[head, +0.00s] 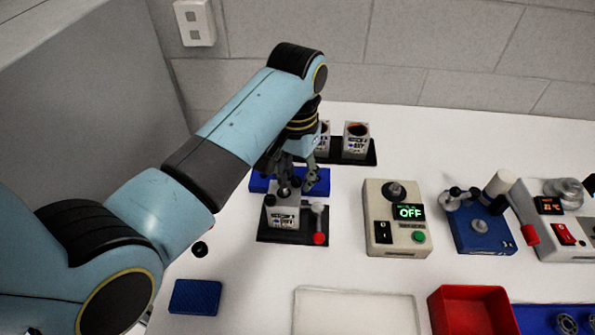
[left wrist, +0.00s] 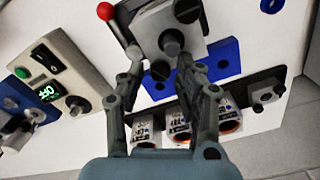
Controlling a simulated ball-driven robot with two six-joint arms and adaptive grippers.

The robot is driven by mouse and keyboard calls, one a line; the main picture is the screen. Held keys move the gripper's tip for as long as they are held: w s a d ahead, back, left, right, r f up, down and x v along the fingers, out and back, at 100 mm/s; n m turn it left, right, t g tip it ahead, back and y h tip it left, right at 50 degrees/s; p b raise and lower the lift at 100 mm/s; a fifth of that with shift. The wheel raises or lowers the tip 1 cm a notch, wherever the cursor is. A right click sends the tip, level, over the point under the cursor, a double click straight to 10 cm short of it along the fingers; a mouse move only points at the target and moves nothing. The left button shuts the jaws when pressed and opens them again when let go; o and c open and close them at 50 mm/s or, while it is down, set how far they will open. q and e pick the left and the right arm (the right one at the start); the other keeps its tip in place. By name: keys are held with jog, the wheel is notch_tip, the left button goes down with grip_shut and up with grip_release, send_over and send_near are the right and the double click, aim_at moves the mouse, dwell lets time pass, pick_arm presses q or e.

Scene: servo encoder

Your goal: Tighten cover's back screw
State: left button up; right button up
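The servo unit is a light grey box (head: 284,214) with a printed label, on a black base with a red-tipped lever (head: 318,238). In the left wrist view its grey top face (left wrist: 150,25) carries a dark round knob-like screw (left wrist: 172,42), with another dark round part (left wrist: 187,9) at the picture's top edge. My left gripper (head: 300,186) hangs over the back of the box. In the left wrist view its fingers (left wrist: 158,62) are apart, either side of the screw; I cannot tell whether they touch it. My right gripper is not in view.
A blue block (head: 318,187) lies close behind the box. Labelled units (head: 356,140) stand on a black tray farther back. A beige controller reading OFF (head: 392,225) stands to the right. A white tray (head: 350,292), red bin (head: 470,290) and blue pad (head: 195,296) lie in front.

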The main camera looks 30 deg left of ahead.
pick_arm(q)
grip_shut()
jog(key=shift+m, duration=0.4)
jog(key=m, duration=0.9)
jog(key=shift+w+m, duration=0.1)
jog(key=shift+m, duration=2.1)
jog(key=shift+o, duration=1.6)
grip_release()
